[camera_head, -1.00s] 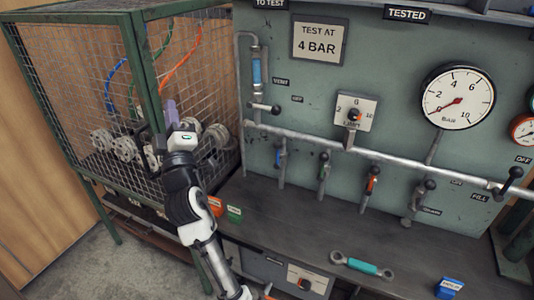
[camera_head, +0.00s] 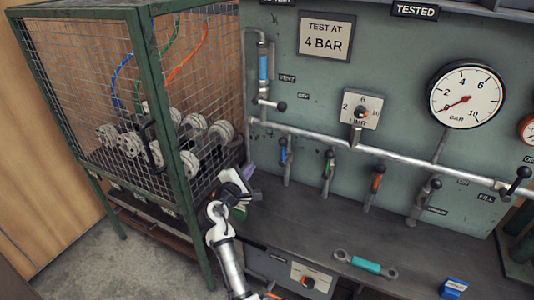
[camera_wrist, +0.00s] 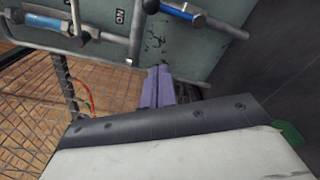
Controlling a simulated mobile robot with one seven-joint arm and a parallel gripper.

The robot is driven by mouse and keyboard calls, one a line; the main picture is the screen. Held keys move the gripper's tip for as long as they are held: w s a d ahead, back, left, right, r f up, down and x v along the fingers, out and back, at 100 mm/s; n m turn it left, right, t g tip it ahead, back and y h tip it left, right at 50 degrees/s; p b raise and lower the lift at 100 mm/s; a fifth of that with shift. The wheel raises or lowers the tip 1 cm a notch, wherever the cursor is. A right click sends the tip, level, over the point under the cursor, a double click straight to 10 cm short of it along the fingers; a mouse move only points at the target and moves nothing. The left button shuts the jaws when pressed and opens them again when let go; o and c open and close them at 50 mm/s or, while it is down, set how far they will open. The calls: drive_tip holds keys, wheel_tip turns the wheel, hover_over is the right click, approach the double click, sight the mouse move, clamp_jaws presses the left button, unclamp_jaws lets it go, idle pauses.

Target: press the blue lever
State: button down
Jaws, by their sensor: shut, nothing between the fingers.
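The blue lever (camera_head: 283,152) hangs below the silver pipe on the green panel, leftmost of a row of levers with coloured sleeves. In the wrist view a blue-sleeved lever (camera_wrist: 181,11) shows at the top edge, beyond the fingertips. The head view shows the lever unobstructed.
The green wire cage (camera_head: 188,150) with flanged parts stands at the left, close to my gripper. Levers with green (camera_head: 328,168) and orange (camera_head: 375,183) sleeves hang right of the blue one. A teal-handled wrench (camera_head: 366,264) and a blue block (camera_head: 454,287) lie on the dark bench.

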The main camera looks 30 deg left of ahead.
drive_tip(key=w+d+r+p, duration=0.1)
drive_tip(key=w+d+p, duration=0.1)
drive_tip(key=w, duration=0.9)
drive_tip(key=shift+d+r+p, duration=0.15)
drive_tip(key=shift+r+p, duration=0.1)
drive_tip(key=shift+p, duration=0.55)
drive_tip(key=shift+w+d+m+b, duration=0.1)
drive_tip(key=shift+d+m+b, duration=0.4)
drive_tip(key=shift+m+b, duration=0.1)
drive_tip(key=d+f+m+b, duration=0.2)
drive_tip(key=d+m+b, duration=0.2)
drive_tip(key=m+b, duration=0.4)
drive_tip(key=d+f+m+t+b, duration=0.1)
drive_tip(key=d+f+m+b, duration=0.2)
drive_tip(key=d+m+b, duration=0.2)
drive_tip(key=m+b, duration=0.3)
drive_tip(key=b, duration=0.2)
drive_tip(key=shift+w+d+f+h, duration=0.15)
drive_tip(key=shift+d+f+h, duration=0.05)
drive_tip(key=shift+f+h, duration=0.1)
drive_tip(key=shift+f, duration=0.1)
